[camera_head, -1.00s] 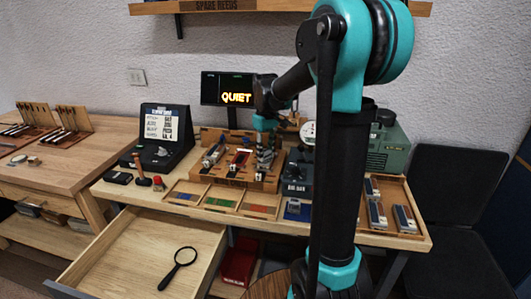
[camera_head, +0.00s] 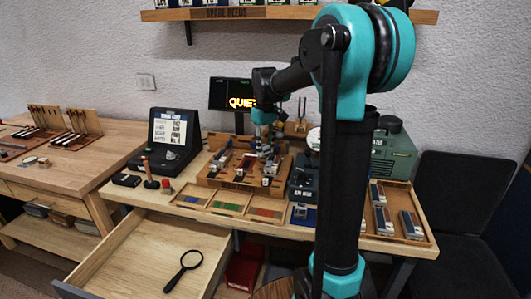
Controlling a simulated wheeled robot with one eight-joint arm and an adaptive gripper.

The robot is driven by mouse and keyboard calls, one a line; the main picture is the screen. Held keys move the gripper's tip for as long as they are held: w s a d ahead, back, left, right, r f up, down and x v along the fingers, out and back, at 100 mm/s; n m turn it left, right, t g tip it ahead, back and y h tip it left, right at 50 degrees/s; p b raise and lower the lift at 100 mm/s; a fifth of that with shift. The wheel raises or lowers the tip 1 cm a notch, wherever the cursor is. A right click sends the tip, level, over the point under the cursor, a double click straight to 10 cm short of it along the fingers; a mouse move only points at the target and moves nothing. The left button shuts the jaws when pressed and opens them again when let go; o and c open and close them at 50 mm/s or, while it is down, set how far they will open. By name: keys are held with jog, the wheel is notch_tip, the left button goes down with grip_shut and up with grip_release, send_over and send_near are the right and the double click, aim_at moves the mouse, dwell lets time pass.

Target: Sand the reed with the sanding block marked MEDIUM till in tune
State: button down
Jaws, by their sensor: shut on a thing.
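My gripper (camera_head: 265,147) is low over the wooden reed rack (camera_head: 232,184) on the bench. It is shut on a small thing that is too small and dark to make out. Several small metal-and-wood pieces, one with red (camera_head: 246,164), lie across the rack; I cannot tell which is the reed. A shallow tray (camera_head: 234,216) in front has blue, green and red compartments that look empty. A small grey block (camera_head: 300,210) sits on a blue compartment to their right. No MEDIUM marking is legible. A screen (camera_head: 229,93) behind reads QUIET, partly covered by my arm.
A magnifier (camera_head: 184,268) lies in the open drawer (camera_head: 130,262). A dark device (camera_head: 173,138) stands at the left of the bench. A tray of grey blocks (camera_head: 402,213) and a green machine (camera_head: 395,157) stand right of my arm. A shelf (camera_head: 290,14) hangs above.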

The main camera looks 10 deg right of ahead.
jog(key=shift+r, duration=2.1)
dwell(0.5)
